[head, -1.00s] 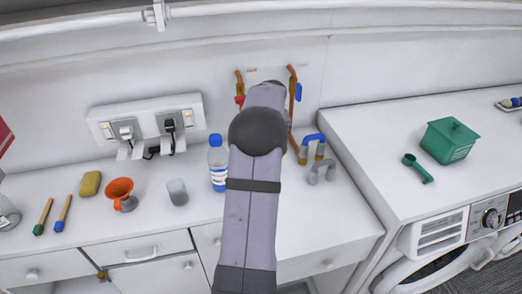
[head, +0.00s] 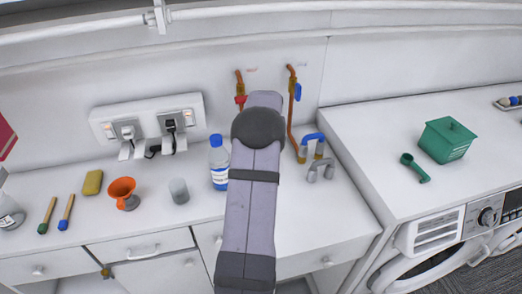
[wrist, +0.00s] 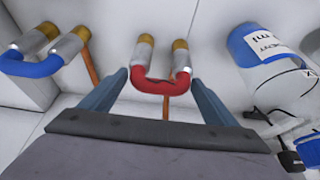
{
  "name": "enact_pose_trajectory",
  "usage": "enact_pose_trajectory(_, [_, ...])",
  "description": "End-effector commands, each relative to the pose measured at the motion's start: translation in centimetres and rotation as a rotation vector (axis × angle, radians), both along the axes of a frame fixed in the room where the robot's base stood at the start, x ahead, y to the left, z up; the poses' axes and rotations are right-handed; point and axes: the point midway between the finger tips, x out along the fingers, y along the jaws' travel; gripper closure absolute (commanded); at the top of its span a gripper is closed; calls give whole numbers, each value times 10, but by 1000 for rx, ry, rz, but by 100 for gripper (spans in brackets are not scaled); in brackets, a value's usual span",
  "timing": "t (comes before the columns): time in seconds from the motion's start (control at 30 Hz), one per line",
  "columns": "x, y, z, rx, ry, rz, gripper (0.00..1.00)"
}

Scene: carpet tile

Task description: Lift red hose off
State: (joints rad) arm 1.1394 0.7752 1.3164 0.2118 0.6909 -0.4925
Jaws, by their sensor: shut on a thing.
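The red hose (wrist: 160,84) is a short U-shaped piece with grey sleeves and brass ends, seen in the wrist view. My gripper (wrist: 161,75) has a finger on each side of it and is shut on it. Whether its brass ends still touch anything below, I cannot tell. In the head view my arm hides the red hose and the fingertips. A similar blue hose (head: 312,139) stands at the right of the arm, and it also shows at the left of the wrist view (wrist: 38,66).
Copper pipes with a red valve (head: 240,101) and a blue valve (head: 298,92) run down the wall behind. A water bottle (head: 219,165) stands close to the left of my arm.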

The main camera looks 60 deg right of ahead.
Motion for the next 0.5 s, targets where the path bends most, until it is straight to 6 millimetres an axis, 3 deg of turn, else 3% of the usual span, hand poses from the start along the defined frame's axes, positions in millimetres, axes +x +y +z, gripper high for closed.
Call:
enact_pose_trajectory(0.27, [0, -1, 5, -2, -1, 1, 43])
enact_pose_trajectory(0.5, [0, -1, 25, -5, -2, 0, 43])
